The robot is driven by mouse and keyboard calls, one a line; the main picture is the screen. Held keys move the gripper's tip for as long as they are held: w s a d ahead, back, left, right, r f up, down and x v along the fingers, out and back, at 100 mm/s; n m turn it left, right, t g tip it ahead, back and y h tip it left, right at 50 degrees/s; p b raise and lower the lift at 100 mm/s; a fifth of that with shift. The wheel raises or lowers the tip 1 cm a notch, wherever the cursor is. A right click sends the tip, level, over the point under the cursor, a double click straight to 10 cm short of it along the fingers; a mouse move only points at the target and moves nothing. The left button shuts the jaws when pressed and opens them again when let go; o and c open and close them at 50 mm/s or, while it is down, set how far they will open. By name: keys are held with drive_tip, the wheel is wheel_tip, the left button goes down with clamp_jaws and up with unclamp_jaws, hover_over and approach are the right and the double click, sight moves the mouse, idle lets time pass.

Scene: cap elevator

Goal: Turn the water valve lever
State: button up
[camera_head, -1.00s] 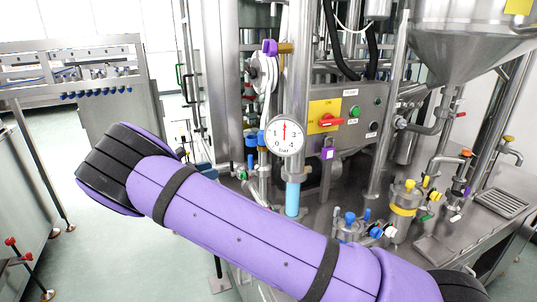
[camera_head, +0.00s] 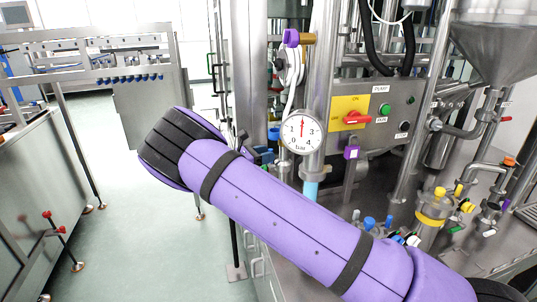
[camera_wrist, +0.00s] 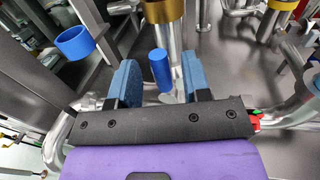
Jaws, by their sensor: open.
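A blue cylindrical handle (camera_wrist: 160,68), which looks like the water valve lever, shows in the wrist view. It appears between the two blue-grey fingers of my gripper (camera_wrist: 160,62), which are open and apart. Clear gaps show on both sides of the handle; its depth relative to the fingertips is hard to tell. In the head view my purple arm reaches from the lower right to the left, and its wrist hides most of the gripper. A blue piece (camera_head: 274,133) shows beside the steel column, left of the gauge.
A round pressure gauge (camera_head: 302,131) and a control panel (camera_head: 378,112) with a red switch stand close by. In the wrist view a blue ring (camera_wrist: 75,43) and a brass fitting (camera_wrist: 163,10) are near the fingers. Open floor (camera_head: 135,235) lies at left.

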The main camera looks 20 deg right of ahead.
drive_tip(key=shift+w+d, duration=0.15)
drive_tip(key=shift+d, duration=0.55)
clamp_jaws()
